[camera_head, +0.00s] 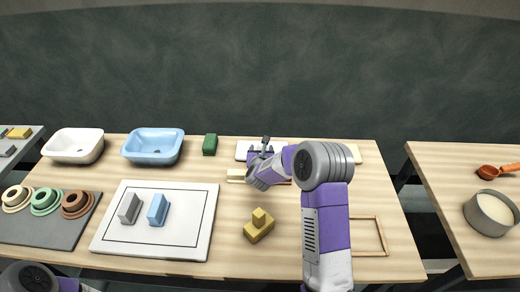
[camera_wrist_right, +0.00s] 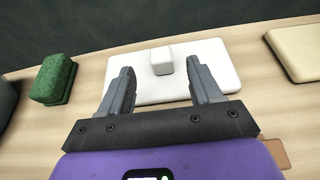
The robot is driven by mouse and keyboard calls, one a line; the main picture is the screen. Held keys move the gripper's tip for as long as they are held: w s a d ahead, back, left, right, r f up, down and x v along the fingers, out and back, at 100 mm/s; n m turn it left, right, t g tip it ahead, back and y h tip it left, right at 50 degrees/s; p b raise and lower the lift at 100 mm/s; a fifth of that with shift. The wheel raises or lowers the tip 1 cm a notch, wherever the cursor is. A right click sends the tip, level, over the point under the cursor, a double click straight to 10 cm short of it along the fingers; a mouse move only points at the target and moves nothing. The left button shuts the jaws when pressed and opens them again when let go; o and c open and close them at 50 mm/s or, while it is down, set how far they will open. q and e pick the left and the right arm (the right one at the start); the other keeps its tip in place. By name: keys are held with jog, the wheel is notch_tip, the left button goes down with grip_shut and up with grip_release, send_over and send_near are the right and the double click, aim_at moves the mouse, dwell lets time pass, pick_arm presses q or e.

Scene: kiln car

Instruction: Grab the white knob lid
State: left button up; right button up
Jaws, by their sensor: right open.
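The white knob lid is a flat white slab (camera_head: 243,149) at the back of the table in the head view, partly hidden by my right arm. In the right wrist view the lid (camera_wrist_right: 222,62) lies flat, with its block-shaped white knob (camera_wrist_right: 161,61) standing near the middle. My right gripper (camera_head: 262,147) is open and empty, reaching toward the lid. In the right wrist view its two fingers (camera_wrist_right: 162,82) are spread left and right of the knob's line, with the knob ahead between them, apart from both. My left gripper is outside the frames.
A green block (camera_head: 210,144) stands left of the lid, and a cream slab (camera_wrist_right: 297,52) lies to its right. A yellow knobbed block (camera_head: 257,229), a white board (camera_head: 185,246) with grey and blue blocks, and a wooden frame (camera_head: 370,254) lie nearer. A blue basin (camera_head: 153,147) is left.

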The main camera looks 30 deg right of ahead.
jog(key=shift+x, duration=2.75)
jog(key=shift+f, duration=0.1)
jog(key=shift+c, duration=0.5)
grip_shut()
jog(key=shift+r, duration=0.2)
